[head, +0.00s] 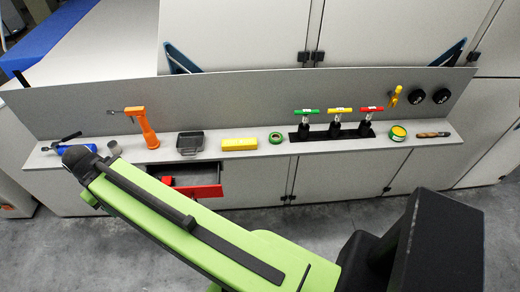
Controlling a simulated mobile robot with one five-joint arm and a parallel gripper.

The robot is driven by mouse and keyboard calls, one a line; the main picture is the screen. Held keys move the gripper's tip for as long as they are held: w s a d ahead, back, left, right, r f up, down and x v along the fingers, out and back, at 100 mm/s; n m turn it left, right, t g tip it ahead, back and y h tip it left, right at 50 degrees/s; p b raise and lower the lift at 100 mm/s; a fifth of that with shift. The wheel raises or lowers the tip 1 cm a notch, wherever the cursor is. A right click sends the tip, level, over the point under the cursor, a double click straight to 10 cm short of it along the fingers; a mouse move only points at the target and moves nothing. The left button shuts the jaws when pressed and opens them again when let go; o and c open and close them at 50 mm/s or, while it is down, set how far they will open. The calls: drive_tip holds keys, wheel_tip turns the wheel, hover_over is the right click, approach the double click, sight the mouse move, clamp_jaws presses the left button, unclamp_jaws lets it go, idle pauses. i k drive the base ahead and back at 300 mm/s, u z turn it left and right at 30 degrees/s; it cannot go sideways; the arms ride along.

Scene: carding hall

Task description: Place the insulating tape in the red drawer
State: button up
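A green ring-shaped roll, which looks like the insulating tape (276,137), lies on the grey shelf just left of the black tool stand. The red drawer (208,191) is pulled open below the shelf, left of the tape. A small red object (168,180) shows inside it. My green arm reaches from the lower right to the left and covers part of the drawer's front. My gripper cannot be made out; the arm's far end is a dark joint at the left.
A grey back panel rises behind.

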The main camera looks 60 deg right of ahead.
sight(202, 182)
drive_tip(key=u, duration=0.25)
drive_tip(key=k, duration=0.2)
drive_tip(key=u, duration=1.45)
drive_tip(key=k, duration=0.3)
drive_tip(key=u, duration=0.55)
drive_tip(key=k, duration=1.2)
drive_tip(key=z, duration=0.7)
drive_tip(key=k, duration=0.8)
drive_tip(key=u, duration=0.2)
drive_tip(key=i, duration=0.85)
drive_tip(key=z, duration=0.1)
